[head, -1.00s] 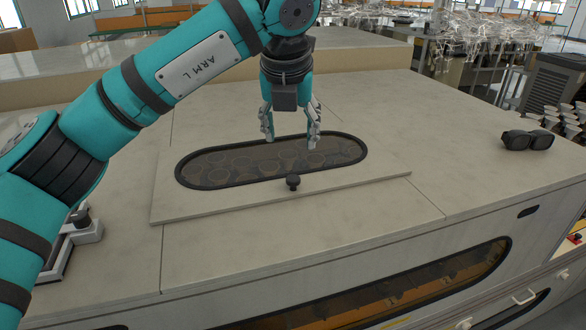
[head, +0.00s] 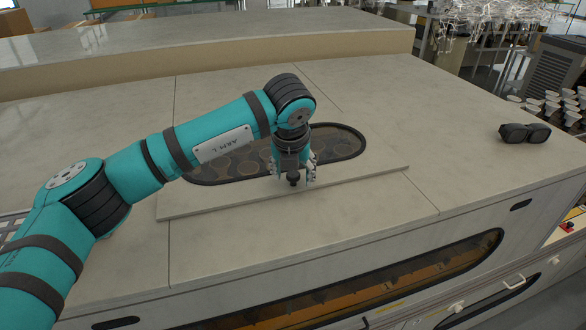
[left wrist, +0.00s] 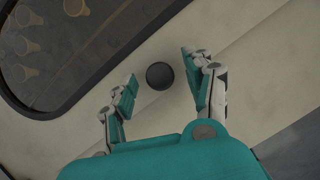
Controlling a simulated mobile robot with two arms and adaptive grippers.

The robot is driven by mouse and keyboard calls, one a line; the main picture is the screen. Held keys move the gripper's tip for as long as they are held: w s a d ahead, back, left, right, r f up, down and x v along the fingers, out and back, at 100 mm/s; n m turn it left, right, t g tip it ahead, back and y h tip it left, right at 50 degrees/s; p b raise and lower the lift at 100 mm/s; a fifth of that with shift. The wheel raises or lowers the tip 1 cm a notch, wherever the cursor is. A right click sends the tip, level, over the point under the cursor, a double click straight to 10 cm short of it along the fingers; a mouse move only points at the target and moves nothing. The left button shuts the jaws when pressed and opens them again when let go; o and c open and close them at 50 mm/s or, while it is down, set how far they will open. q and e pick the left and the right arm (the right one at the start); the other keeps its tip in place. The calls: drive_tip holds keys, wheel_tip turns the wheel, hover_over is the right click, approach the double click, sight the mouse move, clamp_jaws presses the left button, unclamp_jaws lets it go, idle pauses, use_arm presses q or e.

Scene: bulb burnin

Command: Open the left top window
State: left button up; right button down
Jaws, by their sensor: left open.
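The top window panel (head: 225,205) is a raised pale slab with a dark-rimmed oval pane (head: 340,142), lying flat on the machine's top. My left arm covers part of the pane. A black round knob stands at the panel's near edge; it shows clearly in the left wrist view (left wrist: 160,76). My left gripper (head: 294,181) is over the knob, pointing down. In the left wrist view its fingers (left wrist: 160,88) are open on either side of the knob, with gaps on both sides. Round bulb shapes (left wrist: 28,47) show dimly through the pane. My right gripper is not in view.
Black goggles (head: 525,133) lie on the top at the right. Several bulbs (head: 560,105) stand beyond the right edge. A long amber window (head: 400,275) is in the machine's front. The top around the panel is clear.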

use_arm(q)
drive_tip(key=c, duration=0.5)
clamp_jaws()
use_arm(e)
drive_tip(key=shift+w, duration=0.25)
use_arm(q)
drive_tip(key=shift+r, duration=0.1)
